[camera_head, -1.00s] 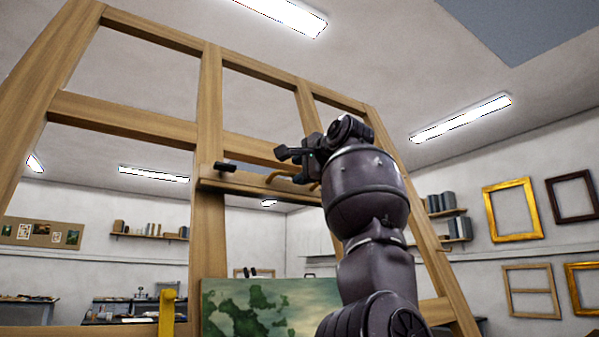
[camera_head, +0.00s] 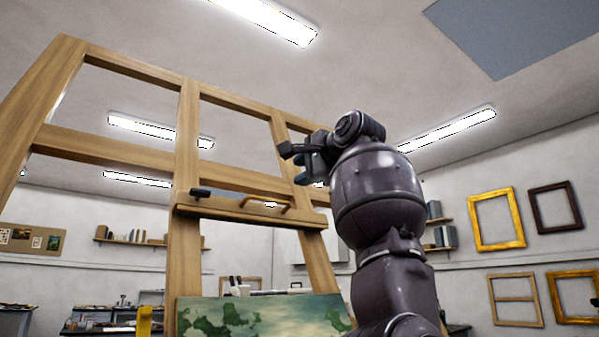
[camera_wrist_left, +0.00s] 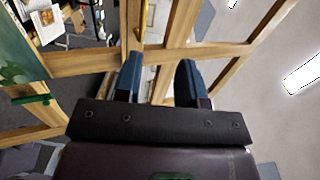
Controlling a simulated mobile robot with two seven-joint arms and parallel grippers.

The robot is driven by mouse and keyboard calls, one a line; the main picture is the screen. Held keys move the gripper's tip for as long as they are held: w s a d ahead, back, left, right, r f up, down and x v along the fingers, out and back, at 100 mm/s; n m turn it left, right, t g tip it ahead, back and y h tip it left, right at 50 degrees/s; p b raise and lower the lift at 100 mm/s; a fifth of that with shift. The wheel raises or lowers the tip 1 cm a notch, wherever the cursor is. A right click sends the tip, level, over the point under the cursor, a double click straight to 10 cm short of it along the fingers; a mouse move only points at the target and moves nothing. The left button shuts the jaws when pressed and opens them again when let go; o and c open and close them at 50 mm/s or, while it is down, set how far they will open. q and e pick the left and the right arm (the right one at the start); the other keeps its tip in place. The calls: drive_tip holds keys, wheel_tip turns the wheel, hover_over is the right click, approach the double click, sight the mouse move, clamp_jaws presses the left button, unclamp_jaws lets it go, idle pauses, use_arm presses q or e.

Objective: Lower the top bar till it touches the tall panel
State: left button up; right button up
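The top bar (camera_head: 225,211) is a wooden crosspiece on the easel, with a black knob at its left end and a tan bow handle (camera_head: 268,203). The tall panel (camera_head: 255,318), a green landscape painting, stands below it; a clear gap shows between them. My left gripper (camera_head: 293,165) is above and right of the handle, apart from it, its fingers spread and empty. The left wrist view shows the open fingers (camera_wrist_left: 160,80), the handle (camera_wrist_left: 145,20) beyond them, and the panel (camera_wrist_left: 15,65) at the left. My right gripper is not in view.
The wooden easel frame (camera_head: 185,150) has upright posts and fixed crossbars around the bar. A yellow upright piece (camera_head: 144,322) stands left of the panel. Shelves, benches and gilt frames (camera_head: 497,218) are at the walls, well back.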

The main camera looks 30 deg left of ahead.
use_arm(q)
drive_tip(key=shift+p+v, duration=0.35)
drive_tip(key=shift+v, duration=2.5)
drive_tip(key=shift+p, duration=0.3)
